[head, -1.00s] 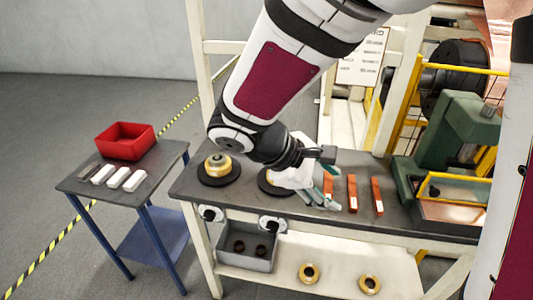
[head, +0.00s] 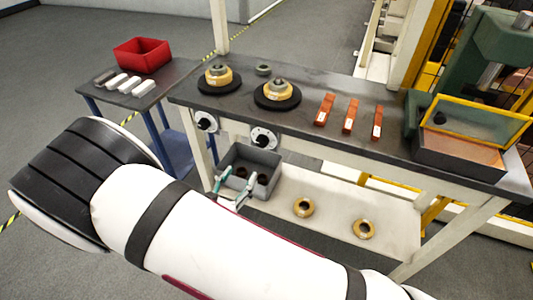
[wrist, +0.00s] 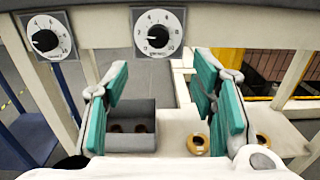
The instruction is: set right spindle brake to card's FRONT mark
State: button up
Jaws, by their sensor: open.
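The right brake dial (head: 263,138) is a white plate with a black knob on the bench's front edge, below the right spindle (head: 277,92). In the wrist view the right dial (wrist: 158,32) has numbers around it, and its pale pointer mark seems to point left. The left dial (wrist: 47,37) is beside it, under the left spindle (head: 218,77). My gripper (head: 231,193) is open and empty, low in front of the bench. In the wrist view its teal fingers (wrist: 162,80) are spread below the right dial, apart from it. The card is out of view now.
A grey bin (head: 250,170) with dark rings and two brass rings (head: 303,208) (head: 364,229) are on the lower shelf. Copper strips (head: 350,116) lie on the bench top (head: 320,82). A side table with a red bin (head: 142,54) stands left. A green press (head: 500,50) stands right.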

aim_at(261, 144)
jog(key=x, duration=1.3)
jog(key=shift+w+f, duration=0.2)
jog(key=shift+w, duration=0.15)
jog(key=shift+c, duration=0.2)
jog(key=shift+b, duration=0.3)
jog(key=c, duration=1.1)
